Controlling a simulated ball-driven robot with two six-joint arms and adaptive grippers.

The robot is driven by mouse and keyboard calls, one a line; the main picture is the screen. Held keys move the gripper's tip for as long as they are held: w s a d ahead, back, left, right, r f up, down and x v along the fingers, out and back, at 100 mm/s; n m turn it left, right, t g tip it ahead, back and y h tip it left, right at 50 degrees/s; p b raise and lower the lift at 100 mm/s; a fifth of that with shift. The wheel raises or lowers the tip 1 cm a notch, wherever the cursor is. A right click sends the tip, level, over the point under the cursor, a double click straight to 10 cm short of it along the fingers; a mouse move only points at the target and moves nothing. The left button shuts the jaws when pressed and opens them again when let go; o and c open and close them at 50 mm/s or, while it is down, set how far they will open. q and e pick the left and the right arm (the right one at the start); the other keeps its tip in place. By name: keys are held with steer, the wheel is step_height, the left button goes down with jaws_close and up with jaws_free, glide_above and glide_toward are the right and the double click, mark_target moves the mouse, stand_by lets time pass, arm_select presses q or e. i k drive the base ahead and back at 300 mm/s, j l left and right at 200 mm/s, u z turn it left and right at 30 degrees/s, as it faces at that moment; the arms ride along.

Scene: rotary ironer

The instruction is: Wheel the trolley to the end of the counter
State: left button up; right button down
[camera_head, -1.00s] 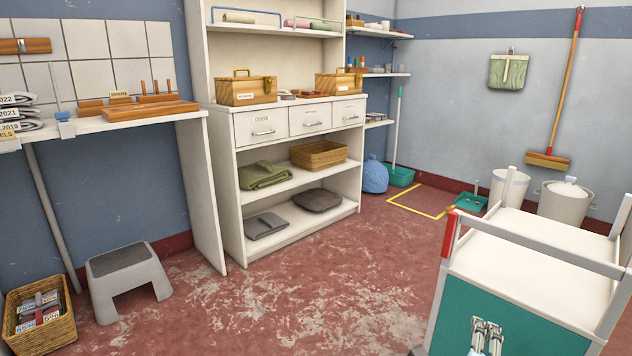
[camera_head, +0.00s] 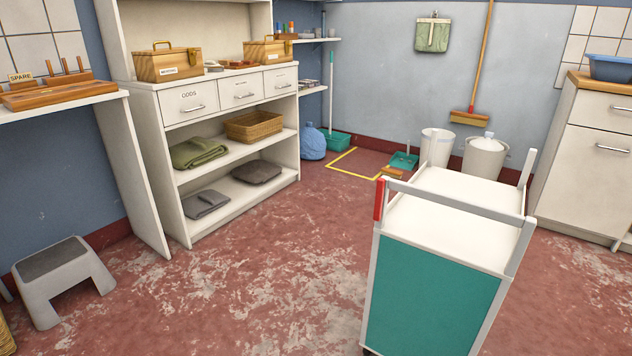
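The trolley (camera_head: 425,295) stands on the red floor at right of centre. It has a white top, a teal end panel, grey corner posts and a grey push bar (camera_head: 455,207) at the near end, with a red piece on the left post. The white counter (camera_head: 585,165) with a wooden top is at the right edge, behind and right of the trolley; another white counter unit with drawers (camera_head: 218,100) stands at left. Neither of my grippers shows now.
A grey step stool (camera_head: 62,285) stands at lower left. Worn floor between the drawer unit and trolley is clear.

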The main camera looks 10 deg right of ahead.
mark_target(448, 250)
steer(key=z, duration=1.65)
steer(key=i+j+z, duration=0.15)
steer(key=z, duration=0.25)
steer(key=j+z, duration=0.45)
steer(key=i+j+z, duration=0.1)
steer(key=j+z, duration=0.55)
steer(key=z, duration=0.2)
steer(key=j+z, duration=0.1)
steer(key=j, duration=0.4)
steer(key=k+j, duration=0.15)
steer(key=j, duration=0.35)
steer(key=j+z, duration=0.15)
steer(key=j, duration=0.35)
steer(key=k+j, duration=0.15)
steer(key=j, duration=0.3)
steer(key=k+j+z, duration=0.15)
steer(key=j, duration=0.35)
steer(key=k+j, duration=0.1)
steer(key=j, duration=0.35)
steer(key=k+j+z, duration=0.15)
steer(key=j, duration=0.35)
steer(key=k+j, duration=0.15)
steer(key=j, duration=0.3)
steer(key=i+z, duration=0.05)
